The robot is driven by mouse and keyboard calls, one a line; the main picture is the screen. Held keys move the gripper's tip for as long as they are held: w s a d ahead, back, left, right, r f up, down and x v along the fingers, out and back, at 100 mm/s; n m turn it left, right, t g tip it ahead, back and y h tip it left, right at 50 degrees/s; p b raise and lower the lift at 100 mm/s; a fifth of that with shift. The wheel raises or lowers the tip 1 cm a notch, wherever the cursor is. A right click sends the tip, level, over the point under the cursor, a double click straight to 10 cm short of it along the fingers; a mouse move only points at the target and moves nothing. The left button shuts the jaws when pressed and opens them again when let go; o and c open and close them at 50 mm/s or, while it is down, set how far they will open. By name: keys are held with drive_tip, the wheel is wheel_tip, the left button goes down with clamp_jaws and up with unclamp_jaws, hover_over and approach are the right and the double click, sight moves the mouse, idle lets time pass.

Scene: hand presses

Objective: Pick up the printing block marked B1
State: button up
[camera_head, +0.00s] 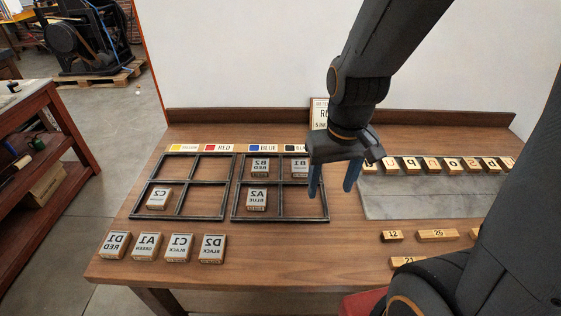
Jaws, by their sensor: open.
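The printing block marked B1 (299,167) lies in the upper right compartment of the right-hand black frame (282,219). Its label is mirrored, and its right edge is partly hidden behind my gripper. My gripper (332,186) hangs above the table at the right edge of that frame. Its two blue fingers are apart and point down, with nothing visible between them. In the picture it is just to the right of block B1.
Block B2 (260,168) and block A2 (257,200) share the frame. Block C2 (159,198) is in the left frame (180,216). Several blocks, including D2 (212,249), line the front left. A grey slab (415,205) and letter blocks are at right. A sign (319,113) stands behind.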

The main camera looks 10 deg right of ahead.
drive_tip(key=o, duration=0.4)
drive_tip(key=w+f+n+y, duration=0.1)
drive_tip(key=w+f+n, duration=0.1)
drive_tip(key=w+n, duration=0.4)
drive_tip(key=w, duration=0.5)
drive_tip(key=shift+d+n+g+y, duration=0.2)
drive_tip(key=shift+n+g+y, duration=0.2)
drive_tip(key=n+y, duration=0.3)
drive_tip(key=n, duration=0.5)
approach(300, 165)
drive_tip(key=a, duration=0.1)
drive_tip(key=shift+w+a+f+n, duration=0.1)
drive_tip(key=shift+a+f+n, duration=0.05)
drive_tip(key=shift+n, duration=0.15)
drive_tip(key=shift+x, duration=1.15)
drive_tip(key=shift+d+f+p+x, duration=0.15)
drive_tip(key=shift+p+x, duration=0.35)
drive_tip(key=shift+x, duration=0.35)
drive_tip(key=shift+d+p+x, duration=0.15)
drive_tip(key=shift+p+x, duration=0.35)
drive_tip(key=shift+x, duration=0.35)
drive_tip(key=shift+d+f+p+x, duration=0.1)
drive_tip(key=shift+d+p+x, duration=0.1)
drive_tip(key=shift+p+x, duration=0.5)
drive_tip(key=shift+a+f, duration=0.1)
drive_tip(key=c, duration=1.2)
